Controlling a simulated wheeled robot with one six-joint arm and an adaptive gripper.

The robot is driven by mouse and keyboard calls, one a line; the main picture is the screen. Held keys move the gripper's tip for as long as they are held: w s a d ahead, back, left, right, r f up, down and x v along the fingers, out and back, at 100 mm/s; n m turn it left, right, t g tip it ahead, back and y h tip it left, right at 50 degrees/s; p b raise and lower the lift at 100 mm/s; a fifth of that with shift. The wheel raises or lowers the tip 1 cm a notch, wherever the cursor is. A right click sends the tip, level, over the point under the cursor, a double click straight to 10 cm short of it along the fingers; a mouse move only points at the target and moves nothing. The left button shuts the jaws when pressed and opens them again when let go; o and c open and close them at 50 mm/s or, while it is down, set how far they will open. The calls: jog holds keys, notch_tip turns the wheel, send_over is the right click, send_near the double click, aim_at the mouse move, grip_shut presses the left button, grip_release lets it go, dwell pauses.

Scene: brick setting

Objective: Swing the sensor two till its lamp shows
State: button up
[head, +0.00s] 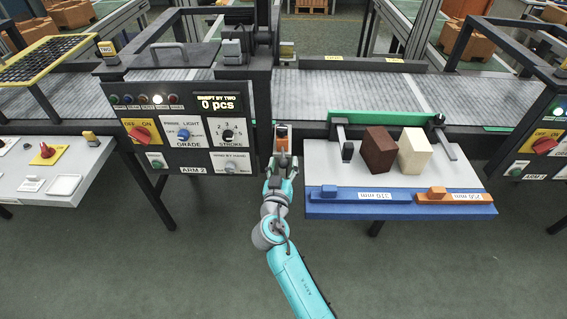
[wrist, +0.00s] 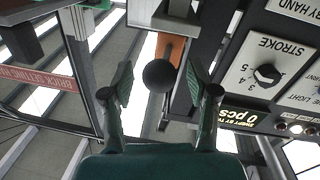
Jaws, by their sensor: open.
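A small post marked TWO (head: 107,50), with a yellow-orange part, stands at the top left corner of the ARM 2 panel (head: 190,145). I cannot make out a lit lamp on it. My gripper (head: 281,162) is far to its right, just right of the panel, by an upright part with an orange face (head: 282,136). In the wrist view my gripper (wrist: 160,82) is open, with its fingers on either side of a black ball knob (wrist: 160,75). An orange-brown strip (wrist: 173,48) shows behind the knob. I cannot tell whether the fingers touch the knob.
The panel display (head: 216,102) reads 0 pcs, and a white lamp (head: 157,99) glows in its row. A grey table (head: 330,185) at right holds a brown block (head: 379,150) and a cream block (head: 414,150). A conveyor (head: 400,98) runs behind. The front floor is clear.

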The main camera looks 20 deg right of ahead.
jog(key=v, duration=1.1)
jog(key=shift+s+f, duration=0.1)
jog(key=shift+s, duration=0.1)
jog(key=s+d+f+n+g+y, duration=0.1)
jog(key=s+d+f+n+y, duration=0.15)
jog(key=s+f, duration=0.55)
jog(key=s+d+f+n+g+y, duration=0.15)
jog(key=s+f+y, duration=0.3)
jog(key=s, duration=0.75)
jog(key=s+r, duration=0.4)
jog(key=s, duration=0.3)
jog(key=s+d+r+m, duration=0.1)
jog(key=s+r, duration=0.3)
jog(key=s, duration=0.4)
jog(key=s+d+r, duration=0.1)
jog(key=s+r, duration=0.3)
jog(key=s, duration=0.4)
jog(key=shift+d+t, duration=0.25)
jog(key=shift+t, duration=0.2)
